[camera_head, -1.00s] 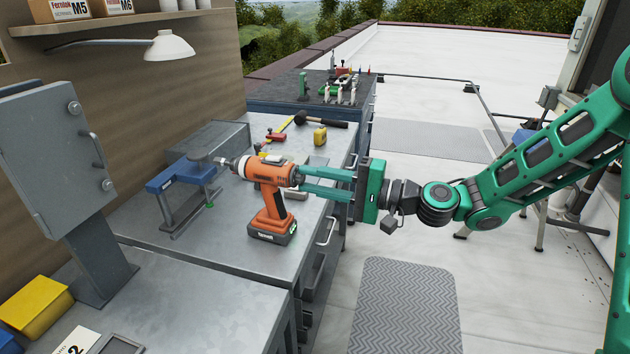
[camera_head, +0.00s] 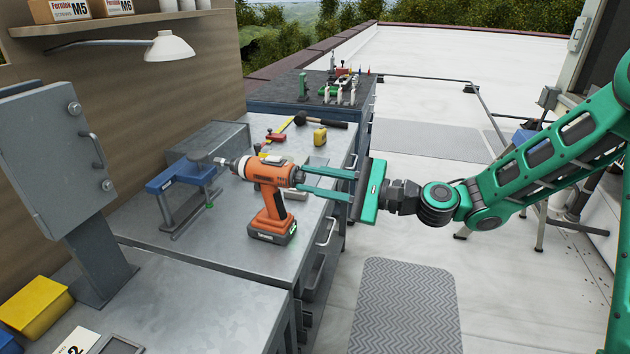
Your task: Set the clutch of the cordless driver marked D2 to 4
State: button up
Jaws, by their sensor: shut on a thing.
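An orange and grey cordless driver (camera_head: 270,206) stands upright on its battery on the metal workbench, with its nose to the left. My green gripper (camera_head: 302,182) reaches in from the right and is shut on the rear end of the driver's body. The gripper is rolled, so one finger sits higher than the other. A D2 mark and the clutch numbers are too small to read.
A blue clamp-like stand (camera_head: 178,182) is close to the driver's nose. A grey panel box (camera_head: 55,150) stands at left. A yellow tape measure (camera_head: 320,135) and a black mallet (camera_head: 322,122) lie behind. The workbench (camera_head: 210,268) is clear in front.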

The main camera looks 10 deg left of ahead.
jog(key=shift+f, duration=0.25)
jog(key=o, duration=1.1)
jog(key=shift+w, duration=0.1)
jog(key=shift+c, duration=0.2)
jog(key=shift+r, duration=0.1)
jog(key=shift+d, duration=0.1)
jog(key=v, duration=1)
jog(key=shift+d, duration=0.3)
